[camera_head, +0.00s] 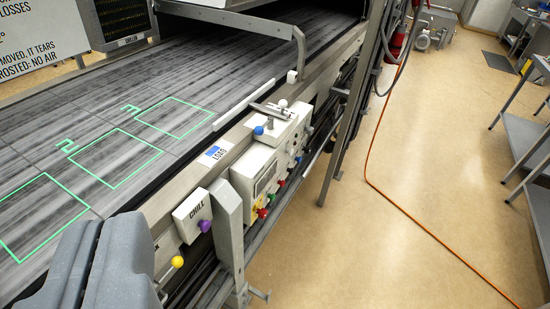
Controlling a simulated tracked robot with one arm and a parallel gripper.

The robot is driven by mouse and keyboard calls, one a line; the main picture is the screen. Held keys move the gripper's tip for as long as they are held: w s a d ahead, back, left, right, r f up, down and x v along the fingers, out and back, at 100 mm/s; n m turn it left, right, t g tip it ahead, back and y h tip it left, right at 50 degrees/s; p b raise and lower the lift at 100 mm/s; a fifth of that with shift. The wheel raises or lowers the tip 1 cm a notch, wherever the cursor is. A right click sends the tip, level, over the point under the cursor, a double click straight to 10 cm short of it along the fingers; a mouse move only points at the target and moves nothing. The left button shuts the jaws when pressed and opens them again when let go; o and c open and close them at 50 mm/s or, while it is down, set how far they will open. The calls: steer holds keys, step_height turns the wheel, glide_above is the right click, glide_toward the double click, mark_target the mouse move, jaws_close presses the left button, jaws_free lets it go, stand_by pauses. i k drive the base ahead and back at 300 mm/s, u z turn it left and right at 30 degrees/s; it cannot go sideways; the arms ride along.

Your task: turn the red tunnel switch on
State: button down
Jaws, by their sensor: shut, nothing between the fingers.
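A small red knob (262,213) sits low on the front of a pale control box (257,168) fixed to the side rail of the conveyor. I cannot read a tunnel label or tell the red knob's setting. My gripper (98,248) is at the lower left, large and grey, with its fingers shut and empty. It is in front of the conveyor's near edge, left of the red knob and apart from it.
A CHILL box (192,215) with a purple knob (204,226) and a yellow knob (177,262) lie between my gripper and the red knob. A metal post (228,230) stands close left of the red knob. An orange cable (395,204) crosses the open floor.

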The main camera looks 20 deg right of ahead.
mark_target(262, 213)
steer(key=k, duration=0.5)
steer(key=z, duration=0.5)
steer(key=i, duration=1.35)
steer(key=u, duration=0.15)
